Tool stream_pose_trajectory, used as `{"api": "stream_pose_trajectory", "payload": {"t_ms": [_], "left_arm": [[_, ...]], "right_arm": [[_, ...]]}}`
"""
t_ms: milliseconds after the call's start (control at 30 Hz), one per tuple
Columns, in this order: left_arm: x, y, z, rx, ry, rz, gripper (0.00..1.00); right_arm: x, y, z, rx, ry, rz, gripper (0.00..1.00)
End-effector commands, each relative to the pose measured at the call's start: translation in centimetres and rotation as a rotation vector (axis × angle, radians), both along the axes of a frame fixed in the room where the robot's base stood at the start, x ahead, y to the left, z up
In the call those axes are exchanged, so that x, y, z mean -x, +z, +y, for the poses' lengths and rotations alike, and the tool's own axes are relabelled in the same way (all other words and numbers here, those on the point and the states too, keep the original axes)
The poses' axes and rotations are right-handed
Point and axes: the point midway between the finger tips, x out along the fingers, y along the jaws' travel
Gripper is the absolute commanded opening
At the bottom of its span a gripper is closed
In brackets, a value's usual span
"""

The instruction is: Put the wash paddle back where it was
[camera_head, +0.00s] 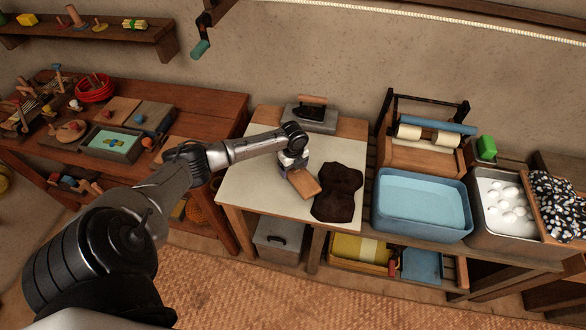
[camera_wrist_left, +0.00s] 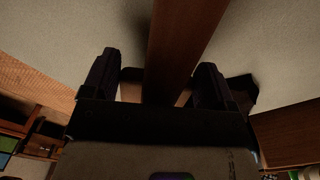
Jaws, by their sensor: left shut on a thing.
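The wooden wash paddle (camera_head: 304,184) is a flat brown piece at the end of my left gripper (camera_head: 290,166), over the pale table top. In the left wrist view the paddle (camera_wrist_left: 182,45) runs as a long wooden bar between the two dark fingers of my left gripper (camera_wrist_left: 156,72). The left gripper is shut on it. The paddle lies just left of a dark brown cloth (camera_head: 338,194); I cannot tell whether it touches the table or the cloth. My right gripper is not in view.
An iron (camera_head: 312,116) stands at the table's back edge. A blue water basin (camera_head: 422,207), a wringer (camera_head: 428,135) and a tub of suds with white balls (camera_head: 505,200) stand to the right. A patterned cloth (camera_head: 563,205) lies beyond. The pale table top (camera_head: 258,150) is clear on its left.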

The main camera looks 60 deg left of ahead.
Motion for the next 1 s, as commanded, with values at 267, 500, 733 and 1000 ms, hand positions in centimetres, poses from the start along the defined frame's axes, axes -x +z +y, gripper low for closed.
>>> {"api": "stream_pose_trajectory", "payload": {"t_ms": [267,500,733,1000], "left_arm": [[-0.07,-0.48,0.06,-0.001,0.001,-0.003,0.42],[-0.06,-1.06,0.04,-0.001,0.001,-0.002,0.42],[-0.02,-1.38,0.03,-0.001,0.001,-0.001,0.89],[-0.03,-1.37,0.03,-0.001,0.001,-0.001,1.00]], "right_arm": [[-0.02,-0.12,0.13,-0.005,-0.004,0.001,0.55],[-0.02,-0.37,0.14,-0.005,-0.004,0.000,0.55],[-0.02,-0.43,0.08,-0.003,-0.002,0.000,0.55],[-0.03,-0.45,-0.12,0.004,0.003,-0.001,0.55]]}}
